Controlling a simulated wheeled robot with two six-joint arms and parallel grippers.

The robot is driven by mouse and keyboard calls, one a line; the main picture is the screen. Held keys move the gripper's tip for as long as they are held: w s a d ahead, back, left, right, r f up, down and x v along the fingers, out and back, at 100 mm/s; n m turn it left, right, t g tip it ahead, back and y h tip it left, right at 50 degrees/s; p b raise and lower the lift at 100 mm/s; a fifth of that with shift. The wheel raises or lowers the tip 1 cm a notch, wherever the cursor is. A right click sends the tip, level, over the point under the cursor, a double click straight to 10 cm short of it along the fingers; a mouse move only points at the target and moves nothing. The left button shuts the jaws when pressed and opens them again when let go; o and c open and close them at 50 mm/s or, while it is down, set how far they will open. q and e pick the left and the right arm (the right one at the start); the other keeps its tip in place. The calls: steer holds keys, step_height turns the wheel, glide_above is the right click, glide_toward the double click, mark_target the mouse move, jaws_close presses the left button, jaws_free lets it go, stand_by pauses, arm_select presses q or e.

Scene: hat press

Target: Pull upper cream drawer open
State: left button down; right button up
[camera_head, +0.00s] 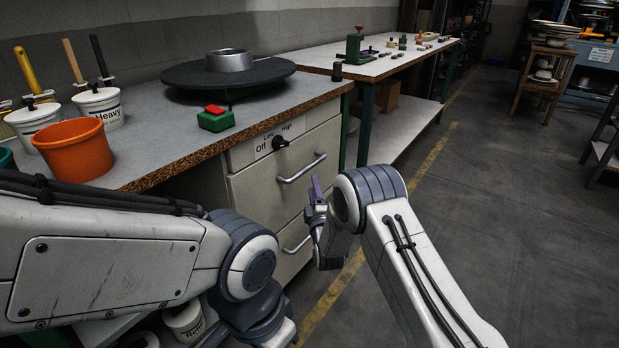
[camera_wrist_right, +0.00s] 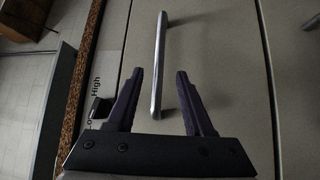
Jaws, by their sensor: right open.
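The upper cream drawer (camera_head: 262,198) is in the cabinet under the workbench, its front flush with the cabinet. Its metal bar handle (camera_head: 302,168) runs across the front. In the right wrist view the handle (camera_wrist_right: 159,60) runs up the picture over the drawer front (camera_wrist_right: 215,60). My right gripper (camera_head: 317,188) is in front of the cabinet near this handle. In the wrist view its purple fingers (camera_wrist_right: 160,72) are open, with the handle's lower end showing in the gap between them. Contact cannot be told. My left gripper is not seen; only its arm shows.
A lower drawer handle (camera_head: 297,243) is below. An Off/Low/High knob (camera_head: 280,143) sits above the upper drawer. The bench (camera_head: 165,155) holds an orange bucket (camera_head: 75,150), a green box with a red button (camera_head: 216,119) and a round press plate (camera_head: 190,76).

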mark_target(309, 166)
steer(key=w, duration=0.3)
steer(key=w+a+r+b, duration=0.1)
steer(key=w, duration=0.2)
steer(key=w+b, duration=0.1)
steer(key=w, duration=0.2)
steer(key=shift+w+a+r, duration=0.2)
steer(key=shift+r, duration=0.05)
jaws_close()
stand_by(1.0)
